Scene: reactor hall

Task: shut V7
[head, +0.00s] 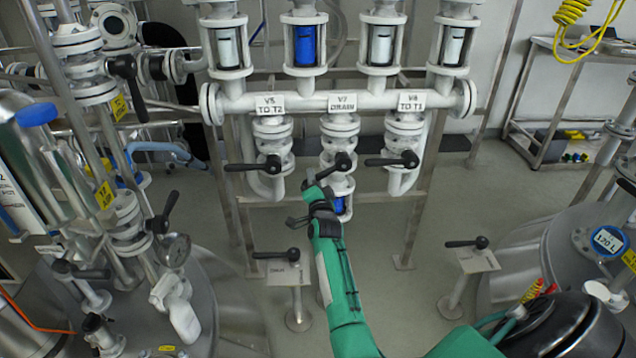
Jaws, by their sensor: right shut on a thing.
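The valve V7 (340,128), labelled DRAIN, is the middle one of three under the white manifold. Its black lever (341,162) slants down and to the left from the valve body. My right gripper (309,186), on the green arm, is shut on the outer end of this lever and hides part of it. Blue shows in the pipe below V7 (338,205), partly behind the gripper. My left gripper is not in view.
The left valve V5 (270,145) and the right valve marked TO T1 (405,140) have levers pointing left, across their pipes. Two lever posts (290,270) (476,258) stand in front. Steel tanks (560,250) flank the arm.

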